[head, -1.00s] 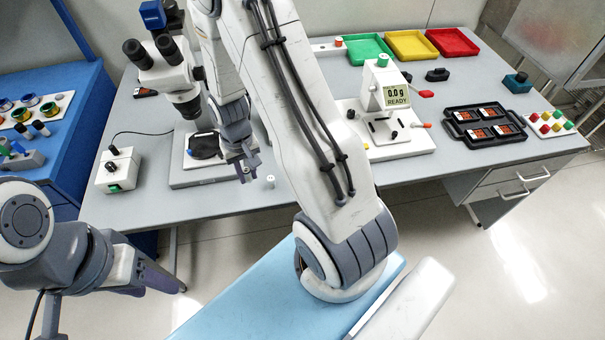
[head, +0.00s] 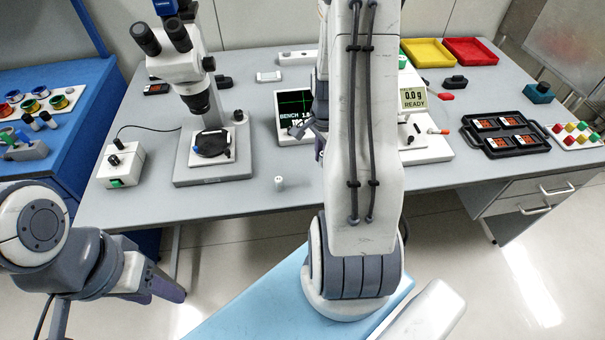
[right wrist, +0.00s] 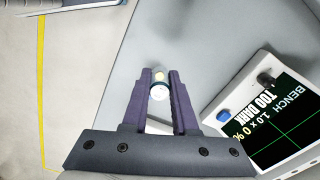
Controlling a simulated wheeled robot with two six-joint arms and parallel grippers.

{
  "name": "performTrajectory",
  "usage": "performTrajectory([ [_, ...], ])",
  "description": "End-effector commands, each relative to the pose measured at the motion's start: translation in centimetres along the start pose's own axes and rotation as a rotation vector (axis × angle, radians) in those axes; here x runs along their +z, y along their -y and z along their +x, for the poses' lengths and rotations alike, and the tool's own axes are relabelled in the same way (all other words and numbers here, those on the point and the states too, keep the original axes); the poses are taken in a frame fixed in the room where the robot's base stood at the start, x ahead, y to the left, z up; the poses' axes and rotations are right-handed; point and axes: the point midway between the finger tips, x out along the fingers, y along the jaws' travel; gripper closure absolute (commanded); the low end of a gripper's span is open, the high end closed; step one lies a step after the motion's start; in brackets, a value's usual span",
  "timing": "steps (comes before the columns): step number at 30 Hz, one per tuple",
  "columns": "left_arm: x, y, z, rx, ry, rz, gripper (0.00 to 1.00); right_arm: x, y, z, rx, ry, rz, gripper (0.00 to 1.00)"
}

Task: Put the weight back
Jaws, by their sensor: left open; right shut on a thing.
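My right gripper (right wrist: 160,92) is shut on a small round pale piece with a dark rim, which looks like the weight (right wrist: 159,91). In the head view the right gripper (head: 319,143) is mostly behind my right arm, above the table in front of the monitor, and the piece is hidden there. A small white cylinder (head: 279,183) stands upright near the table's front edge. The bench scale (head: 425,148) reads 0.0 g and READY; my right arm covers its left part. My left gripper (head: 165,287) is open and empty, low at the left, off the table.
The monitor (head: 294,113) stands left of the scale. The microscope (head: 245,165) and a white switch box (head: 120,166) are further left. A black tray (head: 507,148) and coloured buttons (head: 575,134) lie at the right. Yellow (head: 428,54) and red (head: 470,52) trays sit at the back.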

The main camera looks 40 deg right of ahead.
Motion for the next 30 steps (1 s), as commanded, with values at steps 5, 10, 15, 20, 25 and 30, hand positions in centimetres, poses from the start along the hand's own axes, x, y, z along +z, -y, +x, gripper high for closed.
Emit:
performTrajectory([
  [5, 0.0, 0.0, -0.6, 0.0, 0.0, 0.0, 0.5, 3.2, 1.8, 2.1, 0.003, 0.001, -0.007, 1.0],
  [10, 0.0, -0.1, -0.7, 0.0, 0.0, 0.0, 0.5, 4.4, 2.6, 3.1, 0.002, 0.001, -0.003, 1.0],
  [15, -0.1, -0.1, -1.0, 0.0, 0.0, 0.0, 0.5, 4.5, 2.6, 5.1, 0.005, 0.002, -0.001, 1.0],
  [20, -0.1, -0.1, -1.3, 0.0, 0.0, 0.0, 0.5, 4.5, 2.6, 6.9, 0.001, 0.0, -0.002, 1.0],
  [25, -0.1, -0.1, -1.2, 0.0, 0.0, 0.0, 0.5, 4.4, 2.7, 7.1, -0.001, -0.001, -0.002, 1.0],
  [30, -0.1, -0.1, -1.1, 0.0, 0.0, 0.0, 0.5, 4.4, 2.7, 7.3, -0.001, 0.0, -0.002, 1.0],
])
